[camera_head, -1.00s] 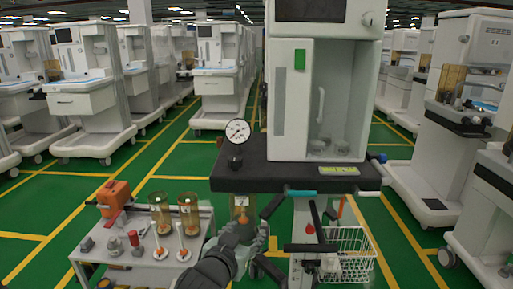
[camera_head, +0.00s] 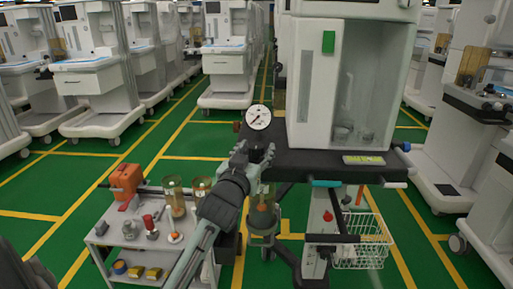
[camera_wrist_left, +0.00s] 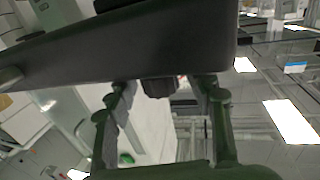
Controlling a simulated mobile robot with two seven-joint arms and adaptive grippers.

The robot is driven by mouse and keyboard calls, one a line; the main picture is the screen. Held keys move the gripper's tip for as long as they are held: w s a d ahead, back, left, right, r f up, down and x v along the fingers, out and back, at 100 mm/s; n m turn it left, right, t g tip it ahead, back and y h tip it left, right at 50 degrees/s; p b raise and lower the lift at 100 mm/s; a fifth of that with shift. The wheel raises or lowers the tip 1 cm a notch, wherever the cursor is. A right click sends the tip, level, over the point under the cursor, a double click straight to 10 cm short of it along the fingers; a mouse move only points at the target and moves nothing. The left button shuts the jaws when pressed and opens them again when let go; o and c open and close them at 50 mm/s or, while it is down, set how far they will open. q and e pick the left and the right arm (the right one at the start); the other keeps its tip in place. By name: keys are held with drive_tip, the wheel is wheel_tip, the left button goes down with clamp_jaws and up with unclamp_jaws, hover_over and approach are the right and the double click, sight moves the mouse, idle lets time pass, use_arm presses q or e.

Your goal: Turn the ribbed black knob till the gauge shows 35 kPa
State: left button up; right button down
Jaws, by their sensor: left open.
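The round white gauge (camera_head: 258,117) stands above the left end of the cart's dark worktop. Its needle is too small to read. The ribbed black knob (camera_head: 257,154) sits just below the gauge and is partly covered by my left gripper (camera_head: 257,160). In the left wrist view the knob (camera_wrist_left: 158,87) shows between the tips of the two spread fingers, with gaps on both sides. My left gripper (camera_wrist_left: 163,95) is open there, with no clear contact on the knob. My right gripper is not in view.
The cart's dark worktop (camera_head: 320,165) extends right of the knob. A glass jar (camera_head: 262,218) hangs below the gripper. A grey trolley (camera_head: 105,238) with an orange box (camera_head: 126,181) and cups stands left. A wire basket (camera_head: 362,250) hangs at right.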

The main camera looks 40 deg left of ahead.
use_arm(q)
drive_tip(key=shift+w+a, duration=0.1)
drive_tip(key=shift+w, duration=0.15)
drive_tip(key=c, duration=1.2)
drive_tip(key=shift+m+h, duration=0.4)
